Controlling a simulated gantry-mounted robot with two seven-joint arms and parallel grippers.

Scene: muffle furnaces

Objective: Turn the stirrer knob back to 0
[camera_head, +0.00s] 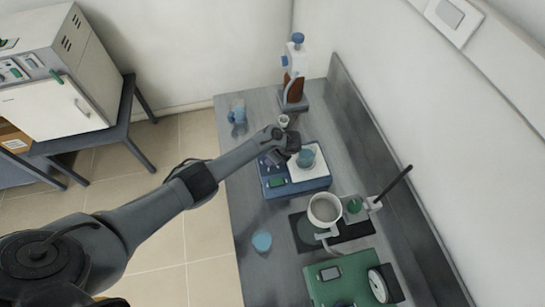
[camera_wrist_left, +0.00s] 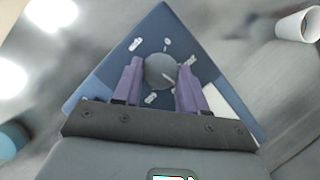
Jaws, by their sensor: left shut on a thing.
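In the head view the left gripper (camera_head: 274,158) is at the stirrer's left side and hides the knob. I cannot read the knob's setting. My right gripper is not in view.
A brown bottle (camera_head: 297,66) and a small white cup (camera_head: 284,121) stand beyond the stirrer. A blue-tinted vessel (camera_head: 237,114) stands at the bench's left edge. Nearer are a grey-white pot (camera_head: 325,209), a blue round item (camera_head: 262,241) and a green device (camera_head: 343,290).

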